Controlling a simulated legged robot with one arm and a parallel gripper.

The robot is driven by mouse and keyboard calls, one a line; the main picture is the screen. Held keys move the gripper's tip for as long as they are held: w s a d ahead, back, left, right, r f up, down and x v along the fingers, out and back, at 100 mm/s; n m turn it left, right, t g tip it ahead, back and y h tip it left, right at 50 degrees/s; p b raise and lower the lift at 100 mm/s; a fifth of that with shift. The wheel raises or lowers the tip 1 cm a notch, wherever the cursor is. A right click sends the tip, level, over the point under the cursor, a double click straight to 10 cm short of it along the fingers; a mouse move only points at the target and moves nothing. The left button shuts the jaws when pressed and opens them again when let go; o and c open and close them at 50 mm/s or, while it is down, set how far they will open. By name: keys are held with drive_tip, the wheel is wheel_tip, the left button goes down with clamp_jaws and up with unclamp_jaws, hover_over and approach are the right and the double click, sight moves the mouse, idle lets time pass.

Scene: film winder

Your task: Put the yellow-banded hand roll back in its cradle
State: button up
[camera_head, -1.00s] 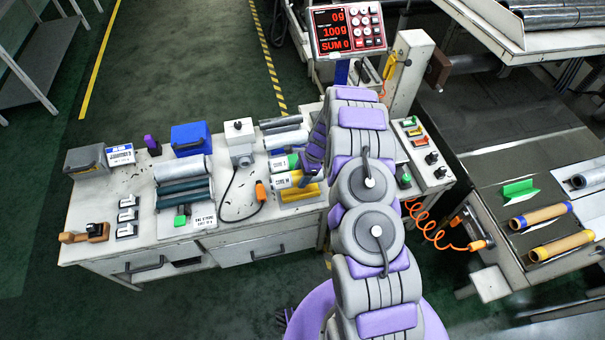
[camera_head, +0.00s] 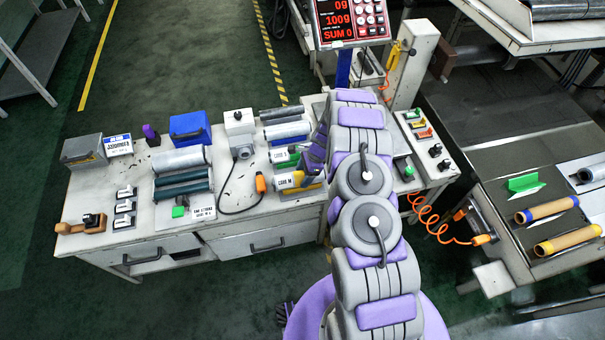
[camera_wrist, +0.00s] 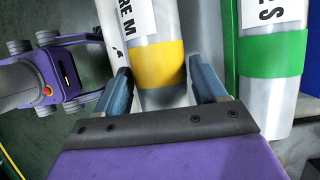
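In the wrist view, the yellow-banded roll (camera_wrist: 158,65) is a pale grey cylinder with a white label above the band. My gripper's (camera_wrist: 160,66) two blue fingers flank it close at the band. Whether they press on it or stand just clear is not plain. The green-banded roll (camera_wrist: 273,58) lies beside it on the right, about parallel. In the head view, my gripper is at the right part of the bench, partly behind my arm. Yellow (camera_head: 311,189) shows under it beside a "CORE M" label (camera_head: 286,182). How the roll sits in its cradle is hidden.
The bench (camera_head: 240,199) carries dark and grey rollers (camera_head: 183,176), a blue box (camera_head: 190,130) and a cable with an orange plug (camera_head: 261,184). A scale display (camera_head: 349,22) stands behind. Green floor is open left.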

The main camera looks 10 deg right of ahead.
drive_tip(key=o, duration=0.3)
drive_tip(key=shift+d, duration=0.45)
drive_tip(key=shift+o, duration=0.2)
drive_tip(key=shift+a, duration=0.3)
drive_tip(key=shift+r, duration=0.4)
drive_tip(key=d+p+v, duration=0.1)
drive_tip(key=p+v, duration=0.2)
drive_tip(key=v, duration=1.3)
drive_tip(key=shift+p, duration=0.35)
drive_tip(key=shift+w+d+r, duration=0.1)
